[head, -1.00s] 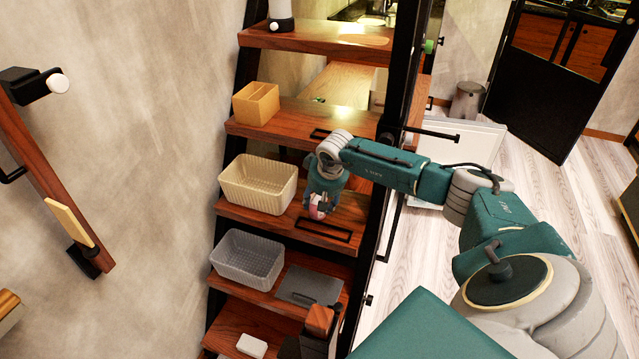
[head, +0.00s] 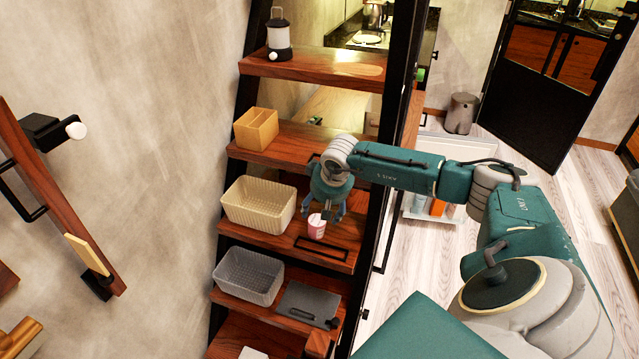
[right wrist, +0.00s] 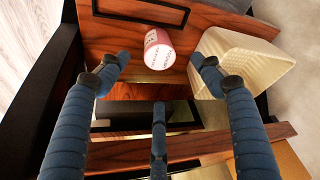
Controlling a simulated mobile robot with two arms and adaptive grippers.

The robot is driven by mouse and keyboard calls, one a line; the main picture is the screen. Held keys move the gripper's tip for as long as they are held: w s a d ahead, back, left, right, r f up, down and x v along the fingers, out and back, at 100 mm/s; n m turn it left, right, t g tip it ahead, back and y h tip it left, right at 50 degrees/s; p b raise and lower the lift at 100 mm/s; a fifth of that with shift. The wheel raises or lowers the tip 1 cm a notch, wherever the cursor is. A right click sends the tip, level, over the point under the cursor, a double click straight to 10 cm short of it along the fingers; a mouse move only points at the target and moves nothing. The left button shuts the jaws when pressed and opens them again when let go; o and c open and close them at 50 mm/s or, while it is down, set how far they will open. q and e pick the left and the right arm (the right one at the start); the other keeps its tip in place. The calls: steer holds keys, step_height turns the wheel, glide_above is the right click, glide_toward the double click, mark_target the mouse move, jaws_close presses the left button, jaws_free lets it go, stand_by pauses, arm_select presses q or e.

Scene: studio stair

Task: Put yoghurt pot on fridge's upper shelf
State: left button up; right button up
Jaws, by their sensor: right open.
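The pink and white yoghurt pot (head: 316,227) stands on a wooden stair tread, between a cream basket and a black rectangular outline. It also shows in the right wrist view (right wrist: 158,50), just beyond the fingertips. My right gripper (head: 328,212) is open close to the pot; in the right wrist view its fingers (right wrist: 158,76) are spread, with nothing between them. A low white unit (head: 420,214) with bottles or cartons shows behind my right arm, partly hidden; I cannot tell whether it is the fridge. My left gripper is not in view.
The cream basket (head: 258,207) stands left of the pot. A grey basket (head: 248,276) and a dark flat item (head: 308,302) lie on the tread below. A yellow box (head: 256,130) stands on the tread above. The black stair frame (head: 385,150) rises right of the pot.

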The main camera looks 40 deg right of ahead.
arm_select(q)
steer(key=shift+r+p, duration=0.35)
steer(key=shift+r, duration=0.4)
arm_select(e)
steer(key=shift+v, duration=1.1)
steer(key=shift+f, duration=0.1)
